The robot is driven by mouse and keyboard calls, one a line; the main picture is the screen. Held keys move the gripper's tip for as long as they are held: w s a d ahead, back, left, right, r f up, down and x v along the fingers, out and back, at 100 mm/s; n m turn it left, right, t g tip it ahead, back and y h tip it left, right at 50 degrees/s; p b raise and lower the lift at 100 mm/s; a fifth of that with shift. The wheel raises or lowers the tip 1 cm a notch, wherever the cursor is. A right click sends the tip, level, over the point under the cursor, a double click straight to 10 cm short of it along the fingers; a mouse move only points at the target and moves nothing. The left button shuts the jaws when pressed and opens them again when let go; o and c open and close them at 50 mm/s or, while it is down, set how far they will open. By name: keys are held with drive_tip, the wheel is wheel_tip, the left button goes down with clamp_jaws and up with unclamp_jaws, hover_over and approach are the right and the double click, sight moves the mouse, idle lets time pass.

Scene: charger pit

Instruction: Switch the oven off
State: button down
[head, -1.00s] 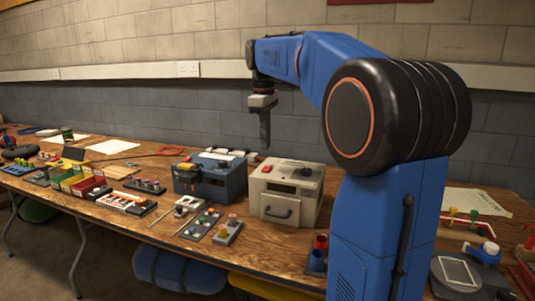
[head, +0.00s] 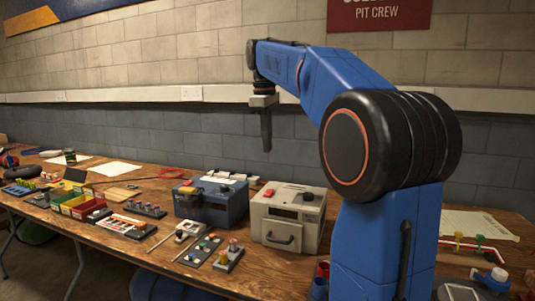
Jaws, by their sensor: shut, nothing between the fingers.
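A beige box-shaped oven (head: 275,231) stands on the wooden workbench, right of the middle of the view. Its front has a door with a handle and a dark panel above it. On its top are a small red part (head: 268,193), which looks like a switch, and a dark round part (head: 307,197). The switch's position is too small to tell. My gripper (head: 267,146) points down and is shut and empty. It appears above the oven's back left in the picture, apart from it; its depth is hard to judge.
A blue box (head: 205,210) with dark parts on top stands left of the oven. Button strips (head: 229,256) lie in front. Coloured bins (head: 75,206) are farther left. A block wall rises behind the bench.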

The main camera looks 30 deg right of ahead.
sight(270, 190)
drive_tip(key=shift+w+d, duration=0.1)
drive_tip(key=f, duration=0.4)
drive_tip(key=d+f, duration=0.1)
drive_tip(key=f, duration=0.4)
drive_tip(key=w+f, duration=0.1)
drive_tip(key=f, duration=0.3)
drive_tip(key=shift+w+d+f, duration=0.1)
drive_tip(key=shift+d+f, duration=0.15)
drive_tip(key=shift+f, duration=0.1)
drive_tip(key=shift+w+d+f, duration=0.1)
drive_tip(key=shift+d+f, duration=0.05)
drive_tip(key=shift+f, duration=0.15)
drive_tip(key=shift+s+a, duration=0.2)
drive_tip(key=shift+s+a+r, duration=0.1)
drive_tip(key=shift+s+a, duration=0.25)
drive_tip(key=shift+a, duration=0.2)
